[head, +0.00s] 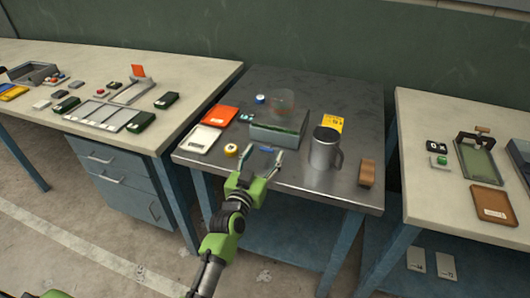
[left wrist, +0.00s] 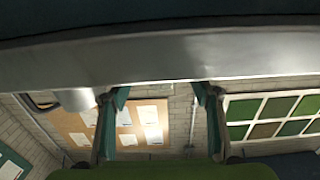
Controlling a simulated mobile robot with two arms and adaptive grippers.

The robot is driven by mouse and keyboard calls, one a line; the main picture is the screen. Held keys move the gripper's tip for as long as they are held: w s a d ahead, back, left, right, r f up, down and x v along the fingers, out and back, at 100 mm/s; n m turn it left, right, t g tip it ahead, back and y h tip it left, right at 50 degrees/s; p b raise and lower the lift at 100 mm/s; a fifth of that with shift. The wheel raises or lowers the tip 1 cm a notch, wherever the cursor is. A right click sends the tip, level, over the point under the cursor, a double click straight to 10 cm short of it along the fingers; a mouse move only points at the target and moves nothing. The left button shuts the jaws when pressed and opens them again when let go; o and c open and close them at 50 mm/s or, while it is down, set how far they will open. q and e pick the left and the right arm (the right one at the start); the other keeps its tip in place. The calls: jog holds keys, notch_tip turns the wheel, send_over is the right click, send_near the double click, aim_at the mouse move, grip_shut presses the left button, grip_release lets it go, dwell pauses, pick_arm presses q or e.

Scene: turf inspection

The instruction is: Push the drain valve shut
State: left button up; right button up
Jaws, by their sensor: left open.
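A grey-green box (head: 277,134) with a green top stands on the metal table in the head view. A small blue piece (head: 266,149) shows low in front of it, perhaps the drain valve; its exact form is too small to tell. My left gripper (head: 263,157) is open and empty at the table's front, its two fingertips on either side of the blue piece as seen from the head. I cannot tell whether they touch anything. In the left wrist view the fingers (left wrist: 160,125) are apart with nothing between them, and no valve shows. My right gripper is not in view.
On the metal table (head: 230,172), a steel mug (head: 325,150) and a brown block (head: 367,173) stand right of the box. A yellow tape roll (head: 231,150), a white scale-like tray (head: 203,139) and an orange item (head: 221,116) lie left. A clear bowl (head: 281,100) is behind.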

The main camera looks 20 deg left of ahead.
aim_at(266, 150)
pick_arm(q)
jog(key=shift+w, duration=0.6)
jog(key=c, duration=1.6)
jog(key=w+b, duration=0.1)
jog(key=w, duration=0.2)
jog(key=shift+w, duration=0.4)
jog(key=shift+r, duration=0.15)
